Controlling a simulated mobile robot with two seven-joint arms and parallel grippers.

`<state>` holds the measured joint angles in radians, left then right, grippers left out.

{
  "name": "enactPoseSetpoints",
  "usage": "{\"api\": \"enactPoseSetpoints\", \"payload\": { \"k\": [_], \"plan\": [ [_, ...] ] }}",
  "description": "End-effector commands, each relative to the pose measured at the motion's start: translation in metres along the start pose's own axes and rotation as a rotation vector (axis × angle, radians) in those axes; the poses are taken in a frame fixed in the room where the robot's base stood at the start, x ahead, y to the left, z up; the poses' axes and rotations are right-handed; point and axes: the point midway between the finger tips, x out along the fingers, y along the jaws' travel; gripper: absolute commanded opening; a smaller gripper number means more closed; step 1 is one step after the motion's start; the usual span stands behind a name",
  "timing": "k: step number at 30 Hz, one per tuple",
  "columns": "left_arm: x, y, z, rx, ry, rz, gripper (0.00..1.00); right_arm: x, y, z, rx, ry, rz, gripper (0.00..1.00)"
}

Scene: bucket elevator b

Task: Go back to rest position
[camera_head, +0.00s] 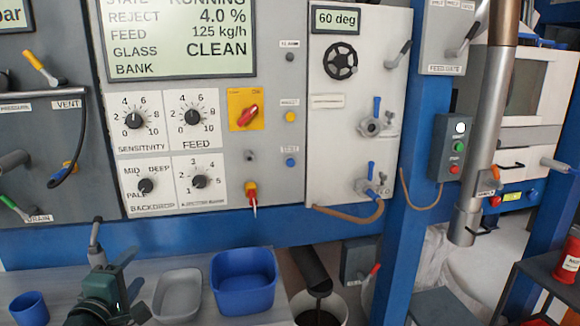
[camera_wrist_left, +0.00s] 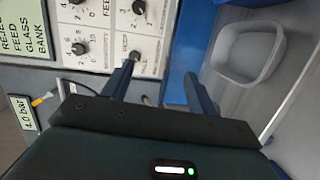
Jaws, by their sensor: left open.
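My left gripper (camera_head: 114,264) is at the lower left of the head view, in front of the bench and left of the grey tray. In the left wrist view, the two fingers of my left gripper (camera_wrist_left: 160,78) are apart with nothing between them. They point toward the panel front and the blue beam beneath it. The fingertips are clear of the panel knobs, as far as I can tell. My right gripper is not in view.
A grey tray (camera_head: 177,297), a blue tub (camera_head: 245,285) and a blue cup (camera_head: 29,308) stand on the bench. A dark spout (camera_head: 312,270) hangs over a white bucket (camera_head: 333,300). The control panel (camera_head: 275,175) with knobs and levers rises behind.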

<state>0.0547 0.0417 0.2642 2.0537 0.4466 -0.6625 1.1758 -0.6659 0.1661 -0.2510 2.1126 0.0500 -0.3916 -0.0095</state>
Motion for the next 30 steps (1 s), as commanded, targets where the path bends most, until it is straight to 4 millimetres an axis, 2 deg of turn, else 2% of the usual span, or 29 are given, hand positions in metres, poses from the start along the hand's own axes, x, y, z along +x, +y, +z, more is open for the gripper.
{"api": "enactPoseSetpoints", "payload": {
  "k": [1,3,5,6,9,12,15,18,21,30],
  "plan": [
    [-0.012,-0.033,0.019,0.175,-0.031,-0.075,0.59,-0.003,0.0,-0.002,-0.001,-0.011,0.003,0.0],
    [-0.032,-0.076,0.045,0.432,-0.09,-0.151,0.59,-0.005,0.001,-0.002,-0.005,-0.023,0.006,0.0],
    [-0.054,-0.11,0.068,0.641,-0.159,-0.199,0.59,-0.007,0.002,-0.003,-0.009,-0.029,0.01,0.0],
    [-0.071,-0.13,0.083,0.775,-0.211,-0.222,0.59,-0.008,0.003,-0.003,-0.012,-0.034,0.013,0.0],
    [-0.116,-0.173,0.118,1.067,-0.351,-0.248,0.59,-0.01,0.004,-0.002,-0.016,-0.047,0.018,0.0],
    [-0.159,-0.203,0.147,1.287,-0.479,-0.238,0.59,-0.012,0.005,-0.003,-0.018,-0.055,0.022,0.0],
    [-0.191,-0.22,0.166,1.431,-0.571,-0.213,0.59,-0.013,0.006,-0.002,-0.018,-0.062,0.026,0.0],
    [-0.209,-0.228,0.177,1.51,-0.623,-0.191,0.59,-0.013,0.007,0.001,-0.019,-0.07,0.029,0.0],
    [-0.215,-0.231,0.181,1.539,-0.642,-0.181,0.59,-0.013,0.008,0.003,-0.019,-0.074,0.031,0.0],
    [-0.215,-0.231,0.181,1.539,-0.641,-0.181,0.59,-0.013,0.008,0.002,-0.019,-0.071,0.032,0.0]
  ]
}}
